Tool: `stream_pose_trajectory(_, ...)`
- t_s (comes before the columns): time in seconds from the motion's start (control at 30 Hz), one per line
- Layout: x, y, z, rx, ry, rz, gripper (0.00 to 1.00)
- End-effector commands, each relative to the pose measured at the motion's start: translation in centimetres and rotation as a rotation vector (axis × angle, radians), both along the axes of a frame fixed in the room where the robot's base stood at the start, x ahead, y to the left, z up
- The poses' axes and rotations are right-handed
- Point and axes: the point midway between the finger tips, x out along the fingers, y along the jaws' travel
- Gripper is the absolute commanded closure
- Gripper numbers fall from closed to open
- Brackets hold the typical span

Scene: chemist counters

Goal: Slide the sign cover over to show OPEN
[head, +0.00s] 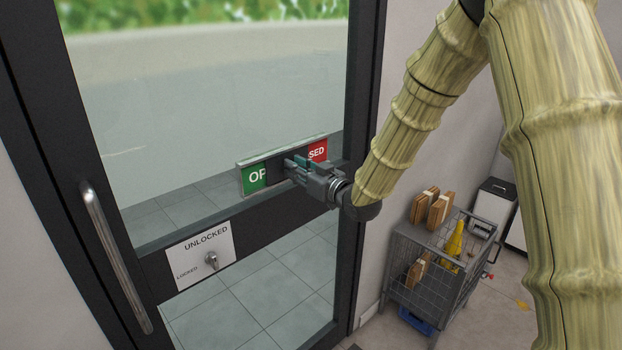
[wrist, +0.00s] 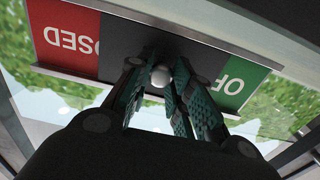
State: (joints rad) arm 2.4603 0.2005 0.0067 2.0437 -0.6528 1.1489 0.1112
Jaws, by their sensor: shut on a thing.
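The sign (head: 254,180) is mounted on the glass door, with a green panel at the left reading "OP" and a red panel (head: 317,151) at the right reading "SED". The dark sign cover (head: 276,173) sits between them, hiding part of both words. In the wrist view the cover (wrist: 132,38) appears upside down between the red and green panels. My gripper (head: 292,165) is at the cover. In the wrist view its fingers (wrist: 160,78) are shut on a pale round knob (wrist: 160,76) on the cover.
A door handle (head: 112,255) and a lock plate (head: 200,256) reading "UNLOCKED" and "LOCKED" are left of and below the sign. A wire basket (head: 425,285) with wooden blocks and a yellow item stands at the lower right, beside a bin (head: 494,205).

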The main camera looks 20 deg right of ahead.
Motion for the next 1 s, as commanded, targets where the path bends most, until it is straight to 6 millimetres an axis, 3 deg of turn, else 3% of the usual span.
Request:
stream_pose_trajectory(0.2,2.3,-4.4,-0.1,0.002,-0.001,-0.001,1.0)
stream_pose_trajectory(0.4,3.6,-6.8,-0.1,0.001,0.0,0.002,1.0)
stream_pose_trajectory(0.9,4.0,-7.6,0.2,-0.001,-0.003,0.0,1.0)
stream_pose_trajectory(0.93,4.0,-7.6,0.2,-0.001,-0.003,0.0,0.73)
stream_pose_trajectory(1.0,4.1,-7.7,0.2,-0.001,-0.002,-0.001,0.61)
